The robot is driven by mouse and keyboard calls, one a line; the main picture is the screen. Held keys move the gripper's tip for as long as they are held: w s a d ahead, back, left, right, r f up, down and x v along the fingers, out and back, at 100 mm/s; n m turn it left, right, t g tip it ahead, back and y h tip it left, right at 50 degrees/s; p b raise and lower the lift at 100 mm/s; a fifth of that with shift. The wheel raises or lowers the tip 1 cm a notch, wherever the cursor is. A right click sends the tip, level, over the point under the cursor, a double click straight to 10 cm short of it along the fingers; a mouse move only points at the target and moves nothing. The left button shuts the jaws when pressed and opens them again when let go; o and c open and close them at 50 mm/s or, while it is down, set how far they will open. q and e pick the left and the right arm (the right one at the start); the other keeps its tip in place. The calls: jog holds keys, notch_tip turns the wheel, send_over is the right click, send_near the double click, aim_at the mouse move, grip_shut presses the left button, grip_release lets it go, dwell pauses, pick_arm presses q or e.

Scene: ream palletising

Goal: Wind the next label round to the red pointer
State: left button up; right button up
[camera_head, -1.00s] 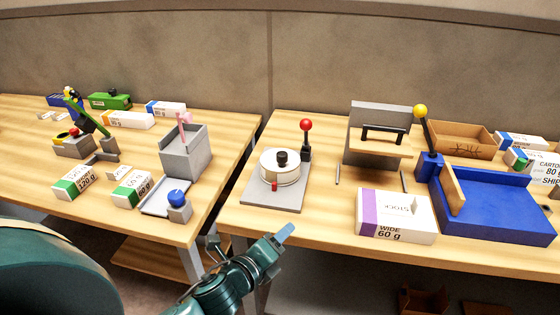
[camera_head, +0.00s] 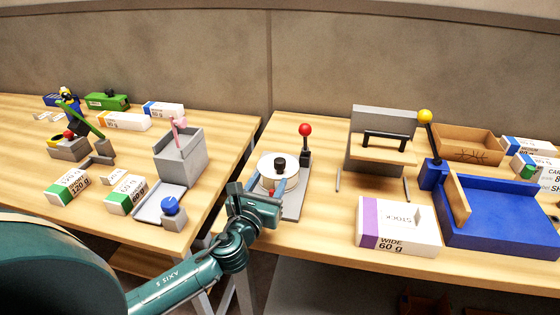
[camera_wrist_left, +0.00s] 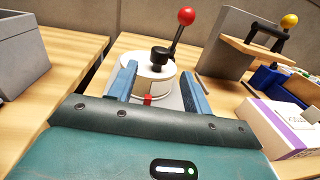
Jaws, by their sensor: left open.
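The label dispenser is a white round drum (camera_head: 268,166) with a black knob (camera_head: 280,163) on top, standing on a grey base plate (camera_head: 293,207). In the left wrist view the drum (camera_wrist_left: 140,68) and the knob (camera_wrist_left: 161,56) show ahead. The red pointer (camera_wrist_left: 148,99) sits at the drum's near side; my gripper hides it in the head view. My left gripper (camera_head: 275,186) is open, its blue fingers (camera_wrist_left: 158,84) spread on either side of the drum's near part. Whether they touch it I cannot tell. My right gripper is not in view.
A red-knobbed lever (camera_head: 305,145) stands behind the drum at the right. A WIDE 60 g ream (camera_head: 397,226) and a blue tray (camera_head: 500,212) lie to the right. A grey bin (camera_head: 181,158) is on the left table, across a gap.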

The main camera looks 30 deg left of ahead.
aim_at(278, 166)
pick_arm(q)
jog(key=w, duration=0.5)
jog(key=w+a, duration=0.1)
jog(key=w, duration=0.1)
jog(key=shift+w+a, duration=0.1)
jog(key=shift+w, duration=0.6)
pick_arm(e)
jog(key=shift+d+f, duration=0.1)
pick_arm(q)
jog(key=c, duration=1)
jog(key=shift+o, duration=0.2)
jog(key=shift+a, duration=0.1)
jog(key=shift+h, duration=0.3)
